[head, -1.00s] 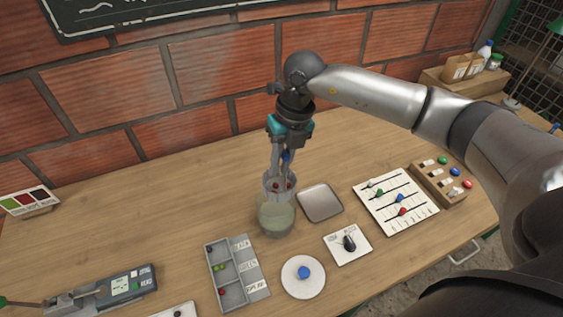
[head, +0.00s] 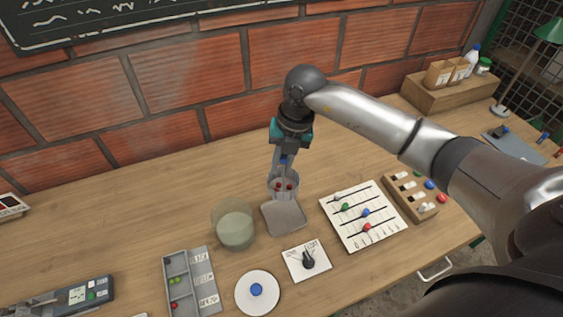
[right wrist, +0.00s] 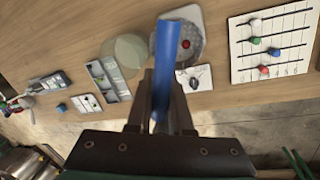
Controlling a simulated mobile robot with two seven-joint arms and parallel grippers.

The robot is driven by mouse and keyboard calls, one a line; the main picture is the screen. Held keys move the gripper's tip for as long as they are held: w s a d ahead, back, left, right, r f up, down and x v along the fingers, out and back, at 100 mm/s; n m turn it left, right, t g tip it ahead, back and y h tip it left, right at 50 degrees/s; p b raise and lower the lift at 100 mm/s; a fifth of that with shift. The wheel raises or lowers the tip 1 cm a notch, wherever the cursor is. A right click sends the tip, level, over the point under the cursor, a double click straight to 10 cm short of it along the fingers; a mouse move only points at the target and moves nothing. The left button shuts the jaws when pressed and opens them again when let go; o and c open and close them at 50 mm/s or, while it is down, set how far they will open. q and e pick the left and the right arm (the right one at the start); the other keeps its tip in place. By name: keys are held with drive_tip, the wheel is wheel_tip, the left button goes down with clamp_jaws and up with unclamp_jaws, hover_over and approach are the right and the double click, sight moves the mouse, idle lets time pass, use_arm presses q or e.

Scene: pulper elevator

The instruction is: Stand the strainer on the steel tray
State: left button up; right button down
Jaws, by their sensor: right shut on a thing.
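The strainer (head: 283,187) is a grey mesh cup with red balls in it and a blue handle, which shows large in the right wrist view (right wrist: 165,60). My right gripper (head: 284,166) is shut on the handle and holds the strainer roughly upright. The steel tray (head: 284,219) is a square grey plate. In the head view the cup overlaps its back edge; in the right wrist view the cup covers much of the tray (right wrist: 185,13). I cannot tell whether they touch. My left gripper is in neither view.
A round glass vessel with pale liquid (head: 234,228) stands left of the tray. A dial card (head: 306,262), a white disc with a blue knob (head: 257,292) and a slider board (head: 362,217) lie in front and right. A compartment box (head: 190,283) is front left. The table behind is clear.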

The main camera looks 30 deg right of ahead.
sight(282, 198)
drive_tip(key=shift+f+b, duration=2.55)
drive_tip(key=shift+f, duration=0.65)
drive_tip(key=shift+f+b, duration=2.7)
drive_tip(key=shift+f, duration=0.9)
drive_tip(key=c, duration=0.7)
unclamp_jaws()
drive_tip(key=shift+c, duration=0.2)
drive_tip(key=shift+d+r, duration=0.1)
wheel_tip(282, 198, up, 15)
drive_tip(key=s+d+p, duration=0.1)
drive_tip(key=d, duration=0.1)
drive_tip(key=shift+s+d, duration=0.15)
drive_tip(key=shift+d, duration=0.15)
